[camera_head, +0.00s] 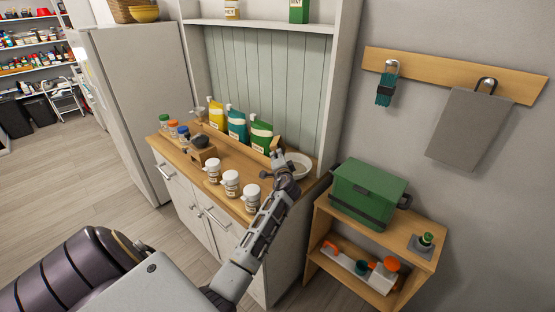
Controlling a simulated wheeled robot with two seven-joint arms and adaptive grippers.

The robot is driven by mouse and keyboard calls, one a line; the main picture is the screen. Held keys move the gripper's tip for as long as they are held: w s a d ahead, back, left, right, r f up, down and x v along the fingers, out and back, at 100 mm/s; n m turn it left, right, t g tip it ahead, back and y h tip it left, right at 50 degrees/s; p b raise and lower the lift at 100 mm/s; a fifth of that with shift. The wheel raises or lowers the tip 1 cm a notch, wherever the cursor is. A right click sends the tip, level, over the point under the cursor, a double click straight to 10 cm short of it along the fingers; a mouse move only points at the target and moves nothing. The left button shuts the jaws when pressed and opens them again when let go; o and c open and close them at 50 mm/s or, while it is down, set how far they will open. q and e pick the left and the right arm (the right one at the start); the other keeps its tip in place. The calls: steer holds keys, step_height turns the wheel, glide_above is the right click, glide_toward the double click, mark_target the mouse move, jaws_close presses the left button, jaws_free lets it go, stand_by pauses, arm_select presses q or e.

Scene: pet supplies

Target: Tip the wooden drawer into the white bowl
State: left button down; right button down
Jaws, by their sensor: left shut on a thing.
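The white bowl (302,164) stands at the right end of the wooden countertop, partly hidden by my left gripper. My left gripper (279,158) is at the bowl's left side and appears shut on the small wooden drawer (277,144). Only a tan, tilted piece of the drawer shows above the fingers; its inside and contents cannot be seen. A small wooden box with a dark top (203,156), like a grinder, stands on the left part of the counter. My right gripper is not in view.
Several white jars (231,184) line the counter's front. Yellow, teal and green pouches (238,126) stand along the back. Small capped jars (172,127) are at the left end. A green box (368,187) sits on a lower wooden shelf unit (405,228) to the right.

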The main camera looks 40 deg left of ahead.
arm_select(q)
steer(key=shift+w+d+f+m+y+b, duration=0.1)
steer(key=shift+d+f+m+y+b, duration=0.2)
steer(key=shift+m+b, duration=0.4)
steer(key=shift+f+m+y+b, duration=0.3)
steer(key=shift+f+m+b, duration=0.05)
steer(key=shift+m+b, duration=0.05)
steer(key=shift+w+d+f+m+t+b, duration=0.1)
steer(key=shift+w+d+m+t+b, duration=0.1)
steer(key=shift+m+t+b, duration=0.25)
steer(key=shift+d+m+y, duration=0.15)
steer(key=shift+m+y, duration=0.15)
steer(key=shift+m, duration=0.15)
steer(key=shift+d+m+b, duration=0.2)
steer(key=shift+m+b, duration=0.35)
steer(key=shift+m, duration=0.05)
steer(key=shift+w, duration=0.1)
steer(key=shift+d+m+t+y+b, duration=0.3)
steer(key=shift+m+t+b, duration=0.25)
steer(key=shift+m, duration=0.25)
